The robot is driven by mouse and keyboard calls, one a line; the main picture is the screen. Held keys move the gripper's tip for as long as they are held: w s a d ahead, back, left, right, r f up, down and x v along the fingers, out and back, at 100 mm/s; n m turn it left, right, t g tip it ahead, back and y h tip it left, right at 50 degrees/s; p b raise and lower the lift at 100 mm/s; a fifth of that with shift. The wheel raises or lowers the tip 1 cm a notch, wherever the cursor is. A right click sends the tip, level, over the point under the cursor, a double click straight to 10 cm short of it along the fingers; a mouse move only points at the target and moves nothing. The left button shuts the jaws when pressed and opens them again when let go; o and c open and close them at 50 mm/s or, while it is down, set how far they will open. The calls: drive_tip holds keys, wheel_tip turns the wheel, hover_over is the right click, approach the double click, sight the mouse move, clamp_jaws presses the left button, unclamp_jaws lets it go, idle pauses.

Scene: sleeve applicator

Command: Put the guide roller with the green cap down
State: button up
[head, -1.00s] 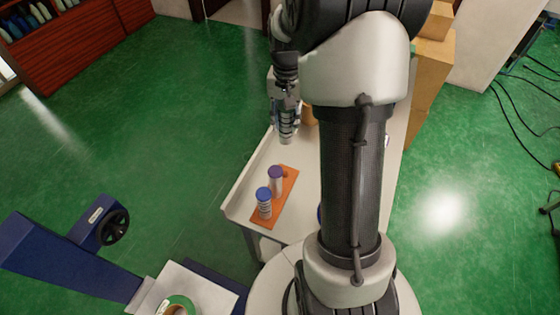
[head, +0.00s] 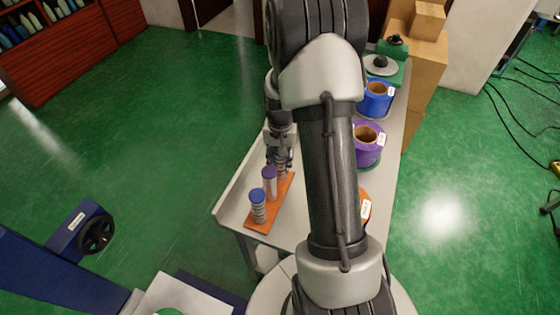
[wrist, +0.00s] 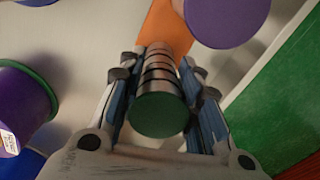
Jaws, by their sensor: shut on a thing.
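My gripper (wrist: 160,95) is shut on the guide roller with the green cap (wrist: 160,113), a banded grey cylinder seen cap-first in the wrist view. In the head view my gripper (head: 280,158) is low over the far end of the orange board (head: 279,208), just behind the purple-capped roller (head: 270,182). The blue-capped roller (head: 258,206) stands at the near end. In the wrist view the orange board (wrist: 164,27) shows beyond the held roller, with the purple cap (wrist: 227,18) close by. Whether the held roller touches the board is hidden.
The board lies on a pale table (head: 242,188) with a raised left edge. To the right stand a purple spool (head: 368,153), a blue spool (head: 375,103) and a partly hidden orange spool (head: 364,209). Cardboard boxes (head: 425,62) are stacked behind.

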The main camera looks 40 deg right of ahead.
drive_tip(key=shift+w+d, duration=0.1)
drive_tip(key=shift+w, duration=0.05)
drive_tip(key=o, duration=1.1)
drive_tip(key=shift+o, duration=0.2)
drive_tip(key=shift+r, duration=0.1)
wheel_tip(320, 180, up, 12)
drive_tip(key=p, duration=0.3)
drive_tip(key=shift+p, duration=0.4)
drive_tip(key=s+a+r+n+t, duration=0.2)
drive_tip(key=s+a+r+n, duration=0.3)
drive_tip(key=a+r, duration=0.8)
drive_tip(key=s+a+r+n+t, duration=0.1)
drive_tip(key=s+a+r+n, duration=0.1)
drive_tip(key=s+a, duration=0.2)
drive_tip(key=s+a+r+n+t, duration=0.1)
drive_tip(key=s+a+r+n, duration=0.1)
drive_tip(key=s, duration=0.8)
drive_tip(key=shift+s+a+r+t, duration=0.25)
drive_tip(key=shift+a+r, duration=0.3)
drive_tip(key=shift+a, duration=0.35)
